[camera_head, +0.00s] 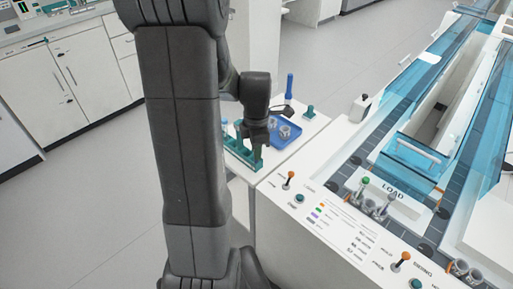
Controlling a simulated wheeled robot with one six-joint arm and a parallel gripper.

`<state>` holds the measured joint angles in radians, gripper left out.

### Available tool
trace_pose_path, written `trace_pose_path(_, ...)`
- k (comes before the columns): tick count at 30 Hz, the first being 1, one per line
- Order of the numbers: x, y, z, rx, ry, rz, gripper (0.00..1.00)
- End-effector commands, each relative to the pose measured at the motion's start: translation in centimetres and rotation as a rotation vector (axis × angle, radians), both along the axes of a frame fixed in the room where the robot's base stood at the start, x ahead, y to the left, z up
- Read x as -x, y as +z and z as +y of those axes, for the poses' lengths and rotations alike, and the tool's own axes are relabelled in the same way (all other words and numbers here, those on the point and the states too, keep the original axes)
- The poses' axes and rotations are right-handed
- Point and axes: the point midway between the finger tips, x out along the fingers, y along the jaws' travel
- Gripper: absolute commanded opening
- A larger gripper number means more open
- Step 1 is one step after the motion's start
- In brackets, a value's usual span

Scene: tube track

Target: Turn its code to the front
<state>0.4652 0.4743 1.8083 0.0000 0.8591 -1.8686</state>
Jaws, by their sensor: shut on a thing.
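My gripper (257,149) points down over the right end of a green tube rack (238,152) on the small white side table. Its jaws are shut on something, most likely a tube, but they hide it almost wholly. I cannot see a code on it or tell which way one faces. A tube with a light blue top (224,126) stands in the rack's left part, partly behind my arm. My dark arm hides the left side of the table.
A blue tray (287,133) with small round metal-looking pieces lies close right of my gripper. A blue upright tool (289,86) stands behind it. The white track machine (315,222) borders the table at right, with a LOAD area (398,192) and upright tubes (364,186).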

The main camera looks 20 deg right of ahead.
Motion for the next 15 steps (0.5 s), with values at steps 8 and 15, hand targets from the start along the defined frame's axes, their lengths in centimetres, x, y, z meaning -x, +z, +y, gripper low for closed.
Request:
trace_pose_path(8,0.0,-0.23,0.0,0.0,-0.001,0.0,0.04)
trace_pose_path(15,0.0,-0.23,0.0,0.0,-0.002,0.0,0.43)
